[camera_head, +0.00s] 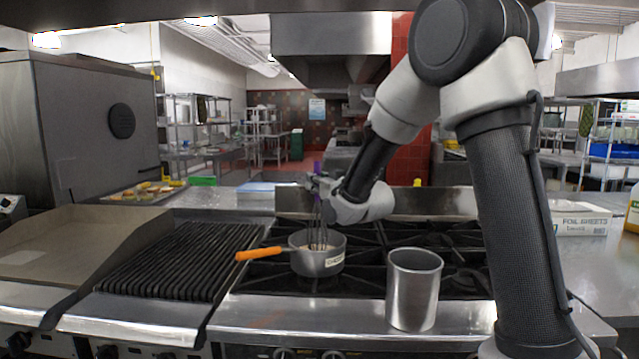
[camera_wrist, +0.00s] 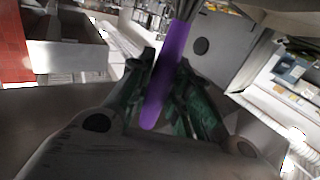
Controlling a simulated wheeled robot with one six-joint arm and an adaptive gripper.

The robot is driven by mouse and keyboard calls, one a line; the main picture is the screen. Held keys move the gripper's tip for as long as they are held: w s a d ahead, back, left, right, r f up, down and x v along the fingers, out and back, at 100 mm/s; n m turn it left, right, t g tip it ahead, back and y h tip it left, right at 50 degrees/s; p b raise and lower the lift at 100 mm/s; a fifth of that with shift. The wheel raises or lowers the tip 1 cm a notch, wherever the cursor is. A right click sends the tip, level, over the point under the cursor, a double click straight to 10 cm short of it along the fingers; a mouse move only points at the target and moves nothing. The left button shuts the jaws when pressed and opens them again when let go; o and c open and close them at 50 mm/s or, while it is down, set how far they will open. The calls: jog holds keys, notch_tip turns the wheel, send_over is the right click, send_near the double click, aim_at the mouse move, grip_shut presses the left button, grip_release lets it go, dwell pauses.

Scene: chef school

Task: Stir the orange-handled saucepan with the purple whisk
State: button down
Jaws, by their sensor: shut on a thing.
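The saucepan (camera_head: 312,262) with an orange handle (camera_head: 260,253) sits on the stove grate, its handle pointing left. Something pale lies inside it. My gripper (camera_head: 316,184) is above the saucepan, shut on the purple handle of the whisk (camera_head: 317,203). The whisk hangs upright with its dark wires reaching down into the saucepan. Whether the wires touch the bottom is hidden by the pan wall. In the wrist view the purple handle (camera_wrist: 167,75) stands between the dark green fingers of my gripper (camera_wrist: 162,85).
A tall steel container (camera_head: 414,290) stands right of the saucepan, near the stove's front. A ribbed grill (camera_head: 180,262) lies to the left, with a flat griddle beyond it. A tray of food (camera_head: 145,192) and a foil box (camera_head: 582,219) stand at the sides.

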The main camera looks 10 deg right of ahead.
jog(key=shift+r, duration=0.1)
jog(key=shift+r, duration=5.85)
